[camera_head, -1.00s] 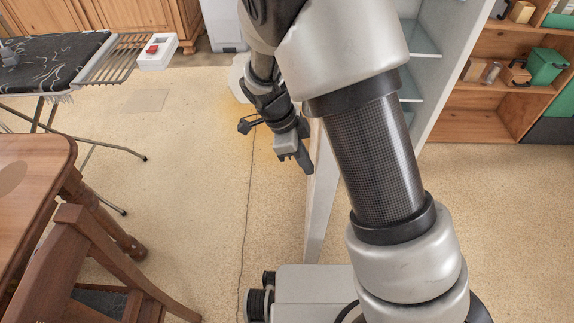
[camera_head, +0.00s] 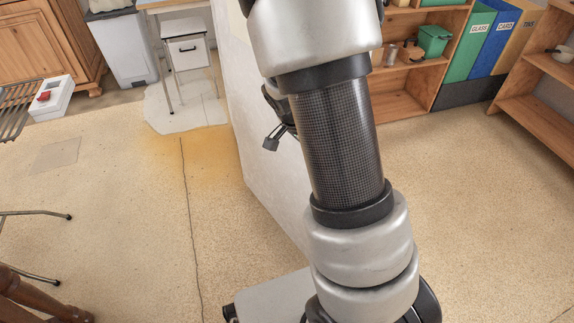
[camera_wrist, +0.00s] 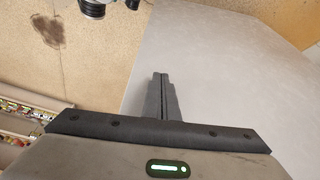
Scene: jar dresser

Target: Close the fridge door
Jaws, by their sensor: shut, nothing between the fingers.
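The fridge door (camera_head: 262,150) appears as a large, plain off-white panel standing upright left of my arm in the head view. It runs back from near my base, and my arm hides much of its right side. The fridge interior and shelves do not show now. In the wrist view the panel (camera_wrist: 225,65) fills the right and middle. My gripper (camera_wrist: 160,76) is shut and empty, its dark fingers seen against the panel near its left edge. I cannot tell whether they touch it.
Wooden shelves (camera_head: 405,105) with green and blue binders stand behind at right. A white stool (camera_head: 188,52) and grey bin (camera_head: 125,48) are at the back left. A white box (camera_head: 50,98) with a red switch is far left.

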